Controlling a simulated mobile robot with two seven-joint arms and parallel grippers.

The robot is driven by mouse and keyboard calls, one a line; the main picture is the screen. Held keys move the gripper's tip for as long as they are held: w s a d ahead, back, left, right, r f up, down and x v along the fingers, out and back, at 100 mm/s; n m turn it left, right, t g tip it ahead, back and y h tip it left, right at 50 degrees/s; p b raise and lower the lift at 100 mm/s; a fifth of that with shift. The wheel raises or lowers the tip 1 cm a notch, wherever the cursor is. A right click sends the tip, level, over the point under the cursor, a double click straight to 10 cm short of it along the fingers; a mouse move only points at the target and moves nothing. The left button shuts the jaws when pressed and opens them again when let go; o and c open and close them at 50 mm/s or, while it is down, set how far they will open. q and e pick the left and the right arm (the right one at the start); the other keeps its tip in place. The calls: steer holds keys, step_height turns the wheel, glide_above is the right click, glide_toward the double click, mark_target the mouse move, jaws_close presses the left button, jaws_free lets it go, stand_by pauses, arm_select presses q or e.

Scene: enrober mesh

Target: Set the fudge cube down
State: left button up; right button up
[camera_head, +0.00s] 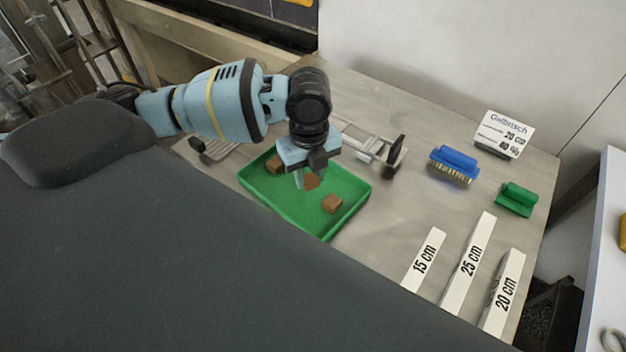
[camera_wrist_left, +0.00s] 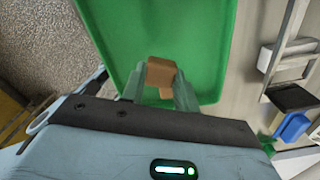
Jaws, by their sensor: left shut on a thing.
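My left gripper (camera_head: 306,182) is over the green tray (camera_head: 283,205), with its fingers pointing down. It is shut on a brown fudge cube (camera_head: 313,181), which the fingers partly hide. In the left wrist view the fudge cube (camera_wrist_left: 160,73) sits between the fingertips, against the green of the tray (camera_wrist_left: 130,35). I cannot tell whether the held cube touches the tray floor. Two other brown cubes lie in the tray, one at the back left (camera_head: 274,164) and one at the right (camera_head: 332,203). My right gripper is not in view.
A metal frame with a dark handle (camera_head: 396,150) stands behind the tray. White strips marked 15 cm (camera_head: 424,262), 25 cm (camera_head: 468,263) and 20 cm (camera_head: 503,292) lie in front.

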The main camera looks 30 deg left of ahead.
mark_target(312, 176)
arm_select(q)
steer(key=shift+w, duration=0.1)
steer(key=shift+w, duration=0.35)
steer(key=shift+f, duration=1.75)
steer(key=shift+f, duration=0.2)
steer(key=o, duration=0.8)
steer(key=shift+c, duration=0.2)
steer(key=shift+r, duration=0.1)
step_height(312, 176, up, 12)
steer(key=shift+r+p, duration=0.1)
steer(key=shift+p, duration=0.25)
